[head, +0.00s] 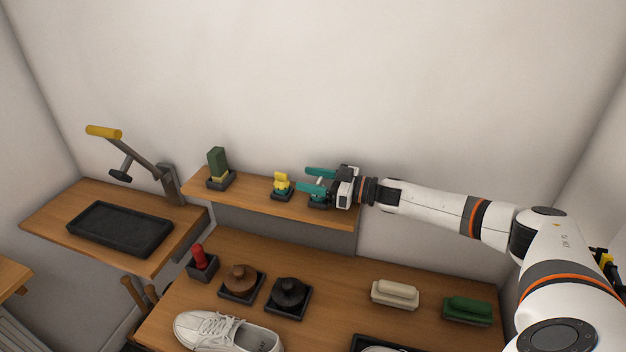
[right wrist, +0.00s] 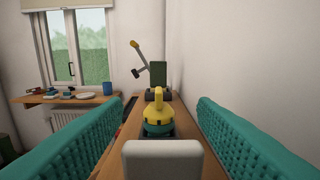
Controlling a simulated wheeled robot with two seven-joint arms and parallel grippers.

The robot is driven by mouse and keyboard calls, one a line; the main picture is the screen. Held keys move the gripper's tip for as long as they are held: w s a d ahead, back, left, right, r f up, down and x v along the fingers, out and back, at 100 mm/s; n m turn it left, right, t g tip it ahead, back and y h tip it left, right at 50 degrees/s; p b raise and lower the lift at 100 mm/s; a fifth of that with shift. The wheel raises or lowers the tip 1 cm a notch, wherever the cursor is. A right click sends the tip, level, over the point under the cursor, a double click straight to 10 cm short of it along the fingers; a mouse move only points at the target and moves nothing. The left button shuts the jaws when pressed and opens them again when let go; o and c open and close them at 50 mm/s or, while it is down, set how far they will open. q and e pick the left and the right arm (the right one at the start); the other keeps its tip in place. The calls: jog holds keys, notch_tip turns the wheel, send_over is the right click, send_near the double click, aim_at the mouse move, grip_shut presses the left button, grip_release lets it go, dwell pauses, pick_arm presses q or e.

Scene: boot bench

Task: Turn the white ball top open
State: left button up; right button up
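The white top (right wrist: 162,160) shows large and close at the bottom middle of the right wrist view, between the teal fingers. In the head view only a small pale part of it shows between the fingers; the rest is hidden. Below it a small teal body stands in a dark holder (head: 318,204) at the right end of the wall shelf (head: 255,203). My right gripper (head: 314,180) is open, reaching in from the right, with one finger on each side of the top. I cannot tell whether either finger touches it. My left gripper is not in view.
A yellow-topped container (head: 281,184) stands just left of the gripper, also in the right wrist view (right wrist: 158,117). A dark green block (head: 217,164) stands further left. The wall is close behind. Below, the bench (head: 340,288) holds round tins, brushes and a white shoe (head: 225,332).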

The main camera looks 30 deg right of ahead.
jog(key=shift+s+d+f, duration=0.1)
jog(key=shift+s+d, duration=0.1)
jog(key=shift+d, duration=0.05)
jog(key=b+v, duration=0.4)
jog(key=v, duration=0.6)
jog(key=shift+s+d+b, duration=0.15)
jog(key=shift+s+b, duration=0.05)
jog(key=shift+b, duration=0.2)
jog(key=shift+s+d, duration=0.25)
jog(key=shift+s, duration=0.05)
